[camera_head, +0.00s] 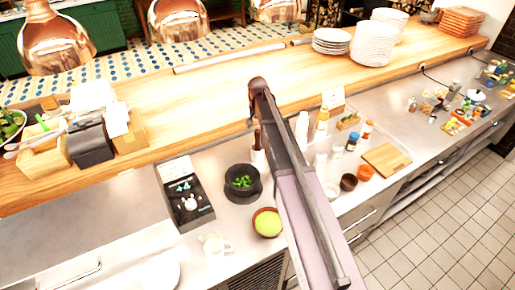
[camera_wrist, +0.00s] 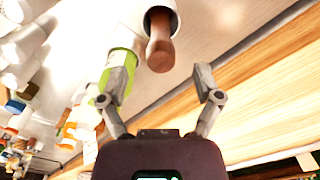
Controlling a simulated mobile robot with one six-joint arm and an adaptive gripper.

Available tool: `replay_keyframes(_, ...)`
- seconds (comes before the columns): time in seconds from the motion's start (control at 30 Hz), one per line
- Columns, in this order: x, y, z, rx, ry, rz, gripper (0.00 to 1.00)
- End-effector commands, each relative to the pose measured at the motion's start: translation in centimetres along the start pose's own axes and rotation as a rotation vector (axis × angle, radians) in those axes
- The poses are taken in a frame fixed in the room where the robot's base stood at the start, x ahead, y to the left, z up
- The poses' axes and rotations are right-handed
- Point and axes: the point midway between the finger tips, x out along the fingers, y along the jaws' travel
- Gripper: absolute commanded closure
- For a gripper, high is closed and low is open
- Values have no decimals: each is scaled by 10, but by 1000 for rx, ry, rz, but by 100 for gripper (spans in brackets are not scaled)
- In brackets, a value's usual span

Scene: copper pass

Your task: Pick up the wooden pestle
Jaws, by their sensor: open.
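The wooden pestle (camera_wrist: 160,45) is a dark brown, rounded rod in the wrist view, at the top middle. Its other end goes into a white round container (camera_wrist: 157,8). In the head view the pestle (camera_head: 257,139) stands up from the white container (camera_head: 258,158), just left of my arm. My gripper (camera_wrist: 162,78) is open, with one finger on each side below the pestle in the picture. The fingers hold nothing, and I see no contact with the pestle.
A black mortar (camera_head: 242,190) with green leaves stands left of the pestle. Bottles (camera_head: 322,122), small bowls (camera_head: 348,182) and a cutting board (camera_head: 386,160) stand to the right. A green bottle (camera_wrist: 118,62) appears close to the left finger. The wooden shelf (camera_head: 215,95) runs behind.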

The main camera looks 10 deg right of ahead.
Motion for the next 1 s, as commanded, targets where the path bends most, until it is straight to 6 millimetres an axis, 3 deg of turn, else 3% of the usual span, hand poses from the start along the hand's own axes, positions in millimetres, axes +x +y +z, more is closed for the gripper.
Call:
replay_keyframes(0.33, 6, 0, -1, 1, 0, 0, 17)
replay_keyframes(1.0, 51, 1, -2, 2, 0, 0, 17)
